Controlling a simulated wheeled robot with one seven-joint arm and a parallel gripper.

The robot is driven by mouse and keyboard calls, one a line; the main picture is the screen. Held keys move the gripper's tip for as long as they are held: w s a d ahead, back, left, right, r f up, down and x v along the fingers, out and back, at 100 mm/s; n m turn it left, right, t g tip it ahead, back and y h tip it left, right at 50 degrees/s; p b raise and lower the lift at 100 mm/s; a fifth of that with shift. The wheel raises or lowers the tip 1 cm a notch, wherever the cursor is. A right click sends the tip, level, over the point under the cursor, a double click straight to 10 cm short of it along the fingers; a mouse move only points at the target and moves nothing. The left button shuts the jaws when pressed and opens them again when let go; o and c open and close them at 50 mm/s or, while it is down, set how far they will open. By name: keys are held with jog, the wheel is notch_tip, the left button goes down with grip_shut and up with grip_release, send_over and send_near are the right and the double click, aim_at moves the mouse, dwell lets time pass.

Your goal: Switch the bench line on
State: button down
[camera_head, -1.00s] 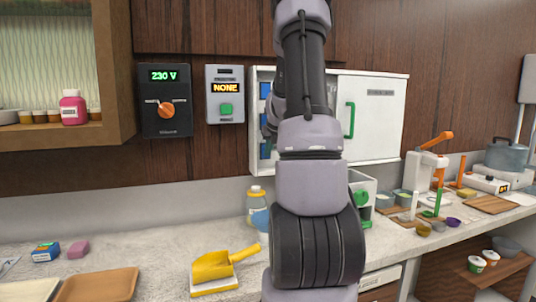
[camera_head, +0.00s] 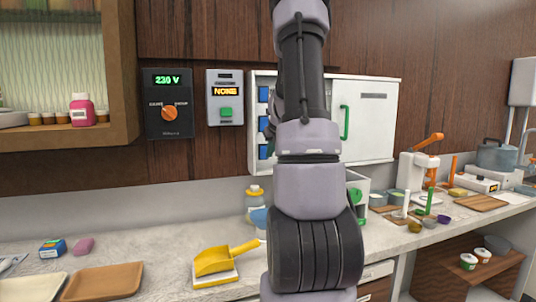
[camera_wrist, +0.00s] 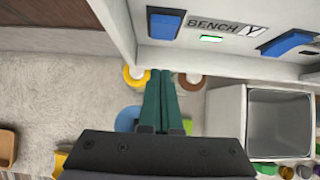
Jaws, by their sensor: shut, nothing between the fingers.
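In the wrist view, a blue rocker switch (camera_wrist: 165,22) sits on the white panel (camera_wrist: 228,56). To its right are the black label BENCH (camera_wrist: 210,24) and a small green light (camera_wrist: 211,39) that looks lit. My gripper (camera_wrist: 160,76) has its dark green fingers together, empty. The tips appear just below the blue switch in the picture; I cannot tell whether they touch anything. A second blue switch (camera_wrist: 288,42) is farther right. In the head view, the open white cabinet (camera_head: 375,124) shows a column of blue switches (camera_head: 263,94); my arm hides part of it and the gripper.
Left of the cabinet are a green-button box (camera_head: 225,112) reading NONE and a black 230 V panel with an orange knob (camera_head: 169,114). Below stand a yellow-capped jar (camera_head: 255,203) and a yellow scoop (camera_head: 214,261). A white open bin (camera_wrist: 228,103) is right of my gripper.

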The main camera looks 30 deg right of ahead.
jog(key=s+a+r, duration=0.1)
jog(key=s+r, duration=0.4)
jog(key=s, duration=0.1)
jog(key=shift+s+a+r, duration=0.15)
jog(key=shift+s+a, duration=0.25)
